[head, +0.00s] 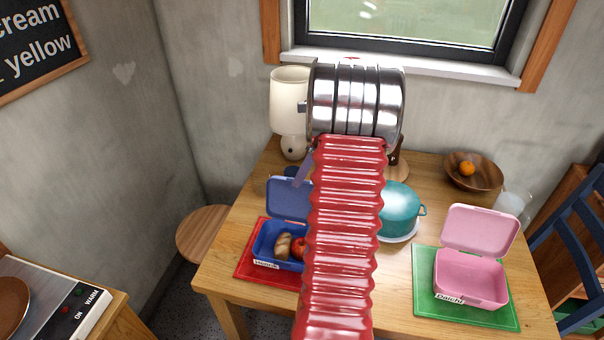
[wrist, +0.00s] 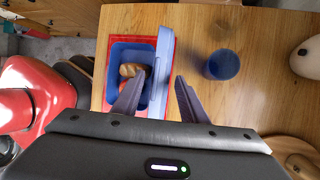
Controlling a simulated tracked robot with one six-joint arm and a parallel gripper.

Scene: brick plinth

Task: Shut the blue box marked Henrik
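The blue box (head: 264,243) marked Henrik sits on a red mat at the table's left side, holding a bread roll and a red apple. Its lid (head: 289,198) stands open and roughly upright at the back. My arm hides the box's right side in the head view. In the wrist view the box (wrist: 119,52) lies left of its lid (wrist: 162,62). My gripper (wrist: 161,78) is open and empty, with one finger on each side of the lid in that view. I cannot tell whether either finger touches it.
A pink box (head: 470,279) with its lid open sits on a green mat at right. A teal pot (head: 400,211) stands mid-table. A blue cup (wrist: 222,64) and a cream lamp (head: 289,103) stand near the lid. A wooden bowl (head: 473,172) is at the back right.

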